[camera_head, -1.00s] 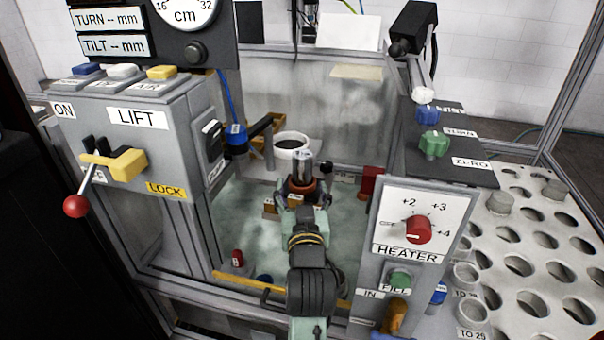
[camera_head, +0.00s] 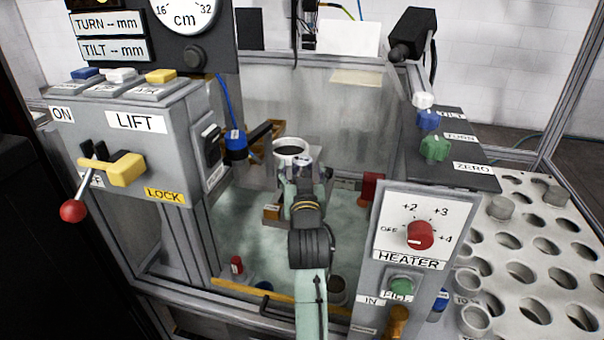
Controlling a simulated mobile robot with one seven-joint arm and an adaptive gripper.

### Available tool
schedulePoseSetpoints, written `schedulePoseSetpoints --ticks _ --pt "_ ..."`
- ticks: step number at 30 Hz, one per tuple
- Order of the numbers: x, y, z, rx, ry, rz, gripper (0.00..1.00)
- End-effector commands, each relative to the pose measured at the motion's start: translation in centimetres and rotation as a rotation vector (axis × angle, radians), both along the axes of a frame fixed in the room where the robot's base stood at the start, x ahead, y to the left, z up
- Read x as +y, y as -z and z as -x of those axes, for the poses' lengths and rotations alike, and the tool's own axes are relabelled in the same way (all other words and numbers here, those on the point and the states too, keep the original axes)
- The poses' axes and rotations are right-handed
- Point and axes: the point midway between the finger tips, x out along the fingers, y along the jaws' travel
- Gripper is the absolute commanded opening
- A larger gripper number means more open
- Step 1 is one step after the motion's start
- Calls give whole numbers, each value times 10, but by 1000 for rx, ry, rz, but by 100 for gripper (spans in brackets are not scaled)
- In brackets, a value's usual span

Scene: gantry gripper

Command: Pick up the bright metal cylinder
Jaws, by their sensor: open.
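My arm reaches over the pale green floor of the tank (camera_head: 345,235). My gripper (camera_head: 294,163) is at its far end, in front of a white cup with a dark inside (camera_head: 290,147). The gripper is open, though its small fingertips are hard to make out against the cup. I cannot pick out the bright metal cylinder clearly; my gripper and wrist cover the spot where a shiny upright shape showed earlier. Whether anything stands between the fingers cannot be told.
The LIFT box (camera_head: 140,123) stands at the left, its red-knobbed lever (camera_head: 73,210) sticking out. The HEATER panel (camera_head: 420,225) rises close at the right of my arm. A perforated rack (camera_head: 535,225) with grey cylinders is at far right. A yellow rail (camera_head: 240,287) crosses the front.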

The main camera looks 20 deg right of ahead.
Motion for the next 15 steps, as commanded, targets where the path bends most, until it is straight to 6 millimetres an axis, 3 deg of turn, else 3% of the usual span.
schedulePoseSetpoints --ticks 5,15 --pt "0 1 0 0 0 0 65" --pt "0 0 0 0 0 0 43"
